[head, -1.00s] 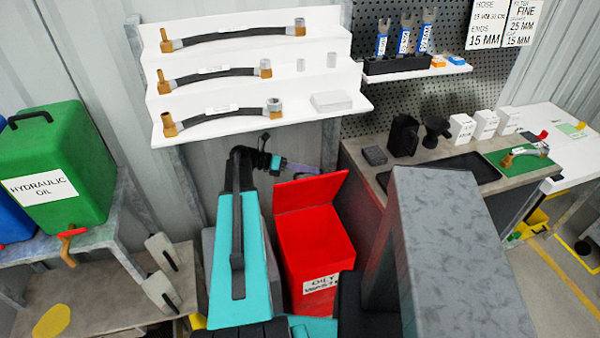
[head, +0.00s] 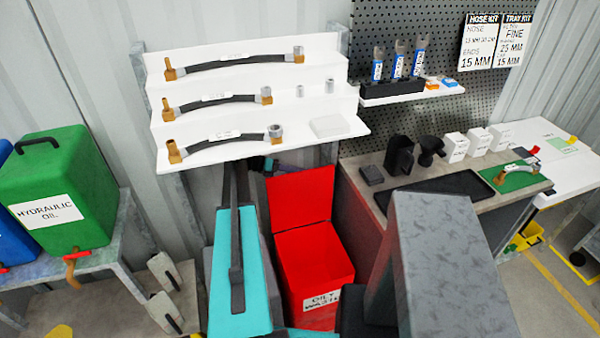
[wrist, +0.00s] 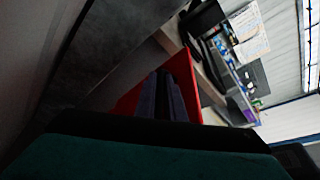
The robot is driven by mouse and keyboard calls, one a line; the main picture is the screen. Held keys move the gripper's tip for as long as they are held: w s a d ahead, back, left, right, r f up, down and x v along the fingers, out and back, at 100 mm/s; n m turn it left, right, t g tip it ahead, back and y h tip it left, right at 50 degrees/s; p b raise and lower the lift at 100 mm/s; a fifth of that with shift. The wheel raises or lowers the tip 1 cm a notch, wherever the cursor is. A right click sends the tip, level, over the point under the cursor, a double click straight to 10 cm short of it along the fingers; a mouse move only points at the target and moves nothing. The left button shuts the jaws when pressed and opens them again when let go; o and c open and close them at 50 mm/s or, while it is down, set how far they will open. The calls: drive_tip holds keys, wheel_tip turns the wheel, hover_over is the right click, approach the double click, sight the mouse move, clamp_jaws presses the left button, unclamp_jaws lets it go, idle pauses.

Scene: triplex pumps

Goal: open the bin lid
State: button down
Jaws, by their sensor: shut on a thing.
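The red bin (head: 312,262), labelled as oily waste, stands on the floor in the head view. Its red lid (head: 302,200) stands steeply up at the back of the bin, and the bin's mouth is uncovered. In the wrist view, my gripper (wrist: 163,80) has its two purple-grey fingers close together against the red lid (wrist: 183,72), shut on it. The exact contact at the fingertips is dark and hard to make out. In the head view my fingers are hidden behind the lid and shelf; only a bit of my wrist shows above the lid.
A white stepped shelf (head: 350,125) with several hoses hangs just above the lid. A workbench (head: 365,190) with a black tray (head: 455,187) stands to the right. A green hydraulic oil container (head: 60,190) sits on a rack at the left.

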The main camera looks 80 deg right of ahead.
drive_tip(key=shift+d+f, duration=0.1)
drive_tip(key=shift+f, duration=0.4)
drive_tip(key=c, duration=1.8)
unclamp_jaws()
drive_tip(key=shift+d, duration=0.15)
drive_tip(key=shift+c, duration=0.2)
drive_tip(key=shift+r, duration=0.1)
drive_tip(key=shift+r, duration=0.1)
drive_tip(key=shift+w, duration=0.2)
drive_tip(key=b+v, duration=0.2)
drive_tip(key=v, duration=0.5)
drive_tip(key=shift+r, duration=0.1)
